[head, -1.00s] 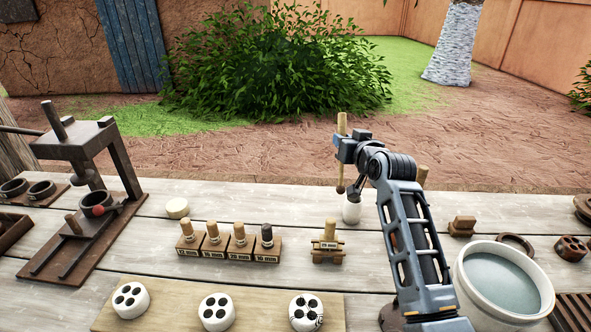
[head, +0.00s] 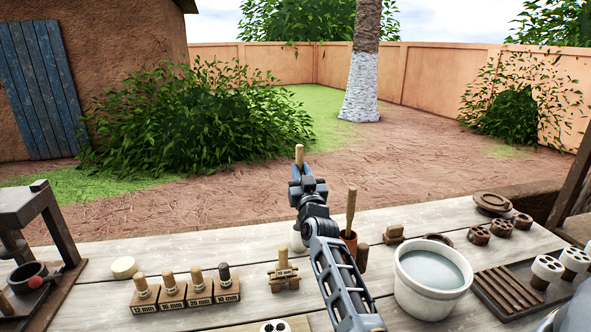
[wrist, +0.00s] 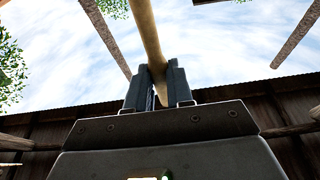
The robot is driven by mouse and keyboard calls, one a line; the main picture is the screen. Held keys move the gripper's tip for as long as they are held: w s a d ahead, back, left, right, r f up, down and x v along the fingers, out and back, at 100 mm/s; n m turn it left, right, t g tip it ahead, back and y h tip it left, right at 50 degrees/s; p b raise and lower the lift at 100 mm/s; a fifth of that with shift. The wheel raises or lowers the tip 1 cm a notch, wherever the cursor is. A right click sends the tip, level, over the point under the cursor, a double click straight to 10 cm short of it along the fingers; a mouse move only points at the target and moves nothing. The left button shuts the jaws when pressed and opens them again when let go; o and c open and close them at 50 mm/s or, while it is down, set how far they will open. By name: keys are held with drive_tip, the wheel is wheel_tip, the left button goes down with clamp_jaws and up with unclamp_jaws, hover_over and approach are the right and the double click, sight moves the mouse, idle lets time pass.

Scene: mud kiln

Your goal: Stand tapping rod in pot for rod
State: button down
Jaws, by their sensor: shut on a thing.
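My gripper (head: 300,183) is shut on the tapping rod (head: 299,155), a pale wooden stick, and holds it raised beyond the table's middle. In the head view only its top shows; my gripper and arm hide the rest. In the wrist view, the rod (wrist: 147,35) passes between the fingers (wrist: 160,82). A terracotta pot (head: 350,242) stands right of my arm with another wooden stick (head: 351,207) upright in it. A small white vessel (head: 297,242) shows partly behind my gripper. I cannot tell which of these is the pot for the rod.
A white bucket (head: 433,290) of liquid stands right of my arm. Left of it are a small wooden stand with a peg (head: 283,268), several labelled blocks with pegs (head: 172,292) and a pale round disc (head: 124,267). A dark tray (head: 515,300) lies at the right.

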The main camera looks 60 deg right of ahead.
wheel_tip(320, 180, down, 11)
drive_tip(key=b, duration=0.9)
drive_tip(key=shift+f, duration=0.1)
idle(0.5)
drive_tip(key=c, duration=0.9)
unclamp_jaws()
drive_tip(key=s+a+p, duration=0.1)
drive_tip(key=s+a, duration=0.2)
drive_tip(key=s+a+p, duration=0.2)
drive_tip(key=a, duration=0.1)
drive_tip(key=s+a+p, duration=0.2)
drive_tip(key=s+a, duration=0.1)
drive_tip(key=a, duration=0.1)
drive_tip(key=shift+s+f, duration=0.2)
drive_tip(key=shift+s, duration=0.1)
